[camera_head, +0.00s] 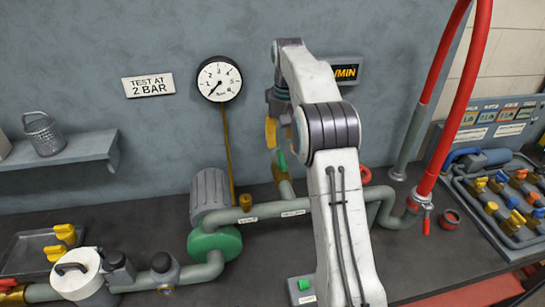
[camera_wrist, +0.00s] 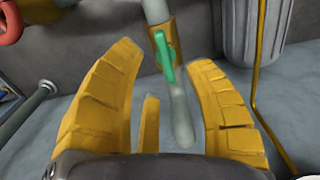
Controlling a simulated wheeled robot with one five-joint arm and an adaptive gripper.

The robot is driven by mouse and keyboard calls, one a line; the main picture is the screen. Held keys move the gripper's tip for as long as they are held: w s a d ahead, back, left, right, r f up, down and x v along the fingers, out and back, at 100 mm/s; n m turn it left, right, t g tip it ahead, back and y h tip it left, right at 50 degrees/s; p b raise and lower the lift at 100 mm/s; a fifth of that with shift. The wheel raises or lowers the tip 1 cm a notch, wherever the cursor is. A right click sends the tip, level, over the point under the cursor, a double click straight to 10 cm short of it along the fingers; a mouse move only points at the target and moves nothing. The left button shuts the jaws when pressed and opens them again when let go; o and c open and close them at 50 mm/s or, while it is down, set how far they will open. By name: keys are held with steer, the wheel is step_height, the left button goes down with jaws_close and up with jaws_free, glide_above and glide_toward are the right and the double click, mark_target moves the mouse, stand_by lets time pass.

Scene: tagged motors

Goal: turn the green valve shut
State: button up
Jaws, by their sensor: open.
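The green valve is a green lever handle (camera_wrist: 163,55) on a brass body, set in a grey pipe. In the wrist view the lever lies roughly in line with that pipe. In the head view the green lever (camera_head: 282,160) shows small, just left of my arm, which hides part of the pipework. My gripper (camera_wrist: 165,62) has yellow fingers spread apart, with the lever beyond and between their tips. I see no contact. In the head view my gripper (camera_head: 273,138) hangs just above the lever, partly hidden by my arm.
A pressure gauge (camera_head: 219,79) hangs on the wall. A ribbed grey motor (camera_head: 210,191) and green pump (camera_head: 214,243) stand left of the valve. A red handwheel (camera_head: 365,175) and red hose (camera_head: 457,112) are to the right. A shelf (camera_head: 60,153) holds a metal can.

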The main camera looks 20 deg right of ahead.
mark_target(282, 162)
steer(key=shift+f+b, duration=0.45)
steer(key=shift+f, duration=3.15)
steer(key=shift+o, duration=0.3)
jaws_close()
